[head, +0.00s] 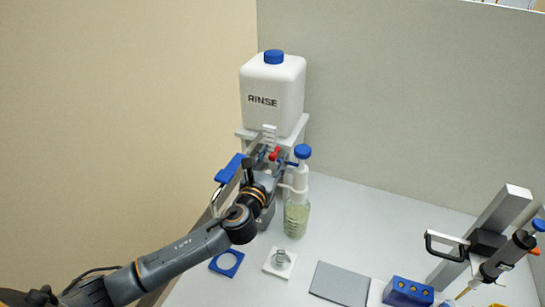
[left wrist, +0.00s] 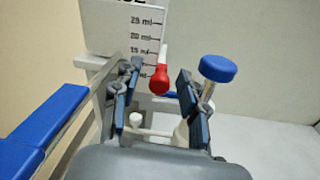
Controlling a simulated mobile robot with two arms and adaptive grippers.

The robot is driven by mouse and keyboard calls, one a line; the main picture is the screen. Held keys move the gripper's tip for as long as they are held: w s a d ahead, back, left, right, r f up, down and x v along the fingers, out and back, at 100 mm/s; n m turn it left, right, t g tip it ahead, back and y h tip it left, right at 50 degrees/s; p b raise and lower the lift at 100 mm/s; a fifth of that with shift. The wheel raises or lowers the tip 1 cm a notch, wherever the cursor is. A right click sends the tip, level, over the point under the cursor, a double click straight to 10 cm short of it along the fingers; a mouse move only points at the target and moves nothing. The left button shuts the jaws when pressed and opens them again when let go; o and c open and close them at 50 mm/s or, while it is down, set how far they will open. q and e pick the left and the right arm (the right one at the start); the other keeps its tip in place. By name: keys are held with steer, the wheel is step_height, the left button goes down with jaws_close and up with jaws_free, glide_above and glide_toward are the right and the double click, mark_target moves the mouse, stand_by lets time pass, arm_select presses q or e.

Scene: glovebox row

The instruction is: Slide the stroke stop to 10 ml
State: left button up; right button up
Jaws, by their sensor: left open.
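The stroke stop shows as a red knob (left wrist: 159,80) at the foot of a thin white stem, in front of a white scale plate (left wrist: 118,28) marked 25 ml, 20 ml and lower values. The lowest marks are partly hidden by my finger. In the head view the red knob (head: 274,154) is small, below the RINSE container. My left gripper (left wrist: 157,78) is open, one finger on each side of the red knob, with visible gaps. In the head view the left gripper (head: 272,162) reaches the dispenser from below left. My right gripper is not in view.
The white RINSE container (head: 272,85) stands on a shelf behind. A blue-capped bottle (head: 297,220) stands close right of my gripper.

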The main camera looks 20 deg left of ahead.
arm_select(q)
steer(key=s, duration=1.2)
steer(key=shift+d, duration=0.2)
